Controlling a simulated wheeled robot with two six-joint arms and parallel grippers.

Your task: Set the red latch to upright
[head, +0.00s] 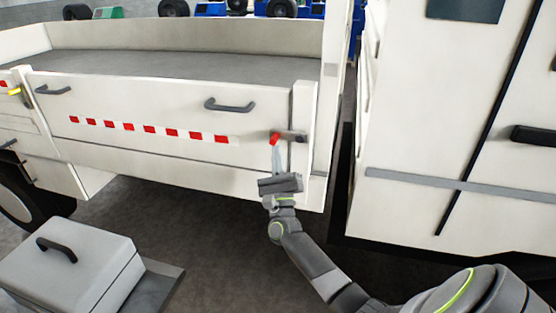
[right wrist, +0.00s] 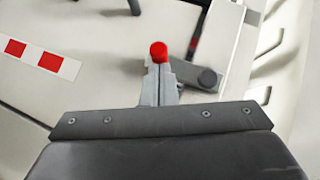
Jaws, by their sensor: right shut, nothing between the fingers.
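The red latch (head: 274,138) is on the right end of the white truck side panel, by the corner post. Its red tip points left and its dark grey end is on the post, so it lies roughly level. In the right wrist view the red tip (right wrist: 159,52) shows just beyond the fingertips. My right gripper (head: 277,153) is shut and empty, with its fingers pointing up at the red tip from below; it also shows in the right wrist view (right wrist: 158,72). The fingers overlap the latch in view, and I cannot tell whether they touch it. My left gripper is not in view.
The white side panel (head: 160,105) has dark handles and a red-and-white strip (head: 150,129). A yellow-tipped latch (head: 14,91) is at its left end. A white vehicle body (head: 420,140) stands close on the right. A grey box (head: 75,262) with a handle stands front left.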

